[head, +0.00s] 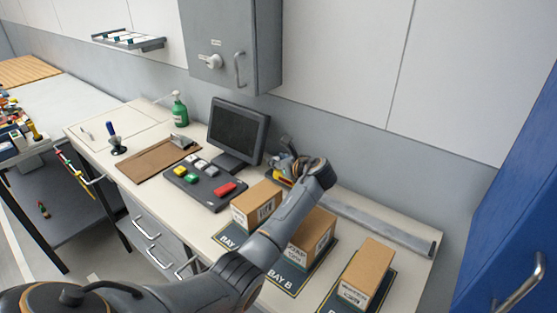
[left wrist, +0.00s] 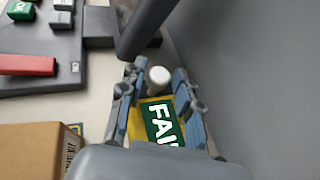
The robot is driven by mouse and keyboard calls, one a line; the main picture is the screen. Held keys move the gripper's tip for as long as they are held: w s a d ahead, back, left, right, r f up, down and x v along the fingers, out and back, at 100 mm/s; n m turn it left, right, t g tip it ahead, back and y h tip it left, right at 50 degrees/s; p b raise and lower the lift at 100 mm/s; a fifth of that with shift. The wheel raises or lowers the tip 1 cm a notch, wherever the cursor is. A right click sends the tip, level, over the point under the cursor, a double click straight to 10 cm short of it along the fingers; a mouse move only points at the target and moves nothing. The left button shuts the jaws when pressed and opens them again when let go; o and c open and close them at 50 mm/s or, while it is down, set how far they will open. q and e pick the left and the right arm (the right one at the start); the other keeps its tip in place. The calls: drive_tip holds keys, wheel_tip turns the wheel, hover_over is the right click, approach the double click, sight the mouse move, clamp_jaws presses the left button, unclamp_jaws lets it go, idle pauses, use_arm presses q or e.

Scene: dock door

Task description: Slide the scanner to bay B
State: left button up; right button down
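A yellow block (left wrist: 136,124) with a green label reading "FAI" and a white round knob (left wrist: 158,75) stands by the back wall; I take it to be the scanner. In the head view only a bit of yellow shows beside my left gripper (head: 284,156). In the left wrist view my left gripper (left wrist: 157,92) has its fingers apart, one on each side of the knob, with visible gaps. The block's lower part is hidden by the wrist. A grey rail (head: 380,222) runs along the wall to the right. The bay B mat (head: 280,282) lies at the front edge. My right gripper is out of view.
Cardboard boxes stand on the bay mats: a left box (head: 252,206), a middle box (head: 314,238) partly behind my arm, and a right box (head: 366,272). A monitor (head: 238,130) and button panel (head: 204,185) are left of my gripper. A grey cabinet (head: 235,45) hangs above.

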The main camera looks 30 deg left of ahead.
use_arm(q)
drive_tip(key=c, duration=0.7)
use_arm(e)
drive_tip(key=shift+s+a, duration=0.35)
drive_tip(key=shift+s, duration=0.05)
